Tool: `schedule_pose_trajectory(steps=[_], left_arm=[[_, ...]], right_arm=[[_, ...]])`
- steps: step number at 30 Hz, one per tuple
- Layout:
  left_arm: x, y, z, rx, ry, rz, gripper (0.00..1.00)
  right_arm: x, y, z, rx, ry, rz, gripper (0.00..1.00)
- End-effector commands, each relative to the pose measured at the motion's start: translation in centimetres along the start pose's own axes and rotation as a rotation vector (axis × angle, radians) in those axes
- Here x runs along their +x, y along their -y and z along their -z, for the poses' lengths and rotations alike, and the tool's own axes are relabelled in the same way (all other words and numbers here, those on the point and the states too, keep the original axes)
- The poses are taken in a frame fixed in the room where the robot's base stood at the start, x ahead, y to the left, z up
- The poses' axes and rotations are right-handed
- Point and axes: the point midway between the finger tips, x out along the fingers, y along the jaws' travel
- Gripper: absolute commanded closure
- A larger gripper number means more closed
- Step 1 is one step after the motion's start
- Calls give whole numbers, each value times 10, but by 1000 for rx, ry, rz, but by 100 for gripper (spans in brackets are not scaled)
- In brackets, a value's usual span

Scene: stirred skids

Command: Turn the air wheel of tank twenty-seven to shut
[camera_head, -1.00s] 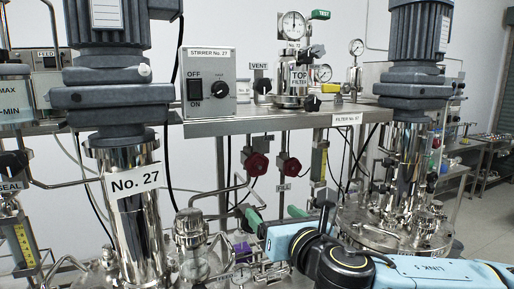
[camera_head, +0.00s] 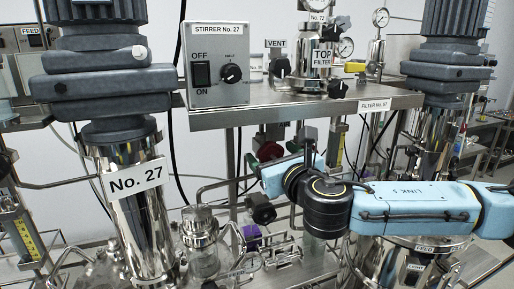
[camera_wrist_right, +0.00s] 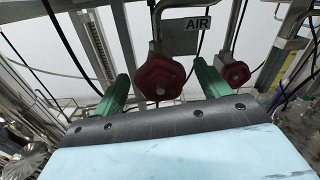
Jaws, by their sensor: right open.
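The air wheel, a red handwheel (camera_wrist_right: 160,78) under a white AIR label (camera_wrist_right: 190,23), sits between my fingertips in the right wrist view, with a gap on both sides. In the head view a red wheel (camera_head: 270,152) shows behind my right wrist, partly covered. My right gripper (camera_wrist_right: 161,76) is open, with one green finger left and one right of the air wheel. I cannot tell how deep the wheel is between them. The tank's steel column with its No. 27 label (camera_head: 136,180) stands at the left. My left gripper is not in view.
A second red wheel (camera_wrist_right: 236,73) stands close right of the right finger. The stirrer box (camera_head: 216,65) and top filter (camera_head: 320,55) sit on a steel shelf (camera_head: 300,108) above my arm. Pipes and a dark handwheel (camera_head: 261,208) crowd the space below.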

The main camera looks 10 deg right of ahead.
Motion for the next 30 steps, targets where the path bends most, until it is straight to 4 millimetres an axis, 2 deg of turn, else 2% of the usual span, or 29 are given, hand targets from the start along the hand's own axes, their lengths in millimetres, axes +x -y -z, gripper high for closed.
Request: schedule_pose_trajectory(steps=[14,24,30], left_arm=[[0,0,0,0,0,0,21],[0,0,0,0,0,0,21],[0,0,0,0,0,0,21]], right_arm=[[3,5,0,1,-1,12,25],[3,5,0,1,-2,12,69],[3,5,1,13,-2,12,69]])
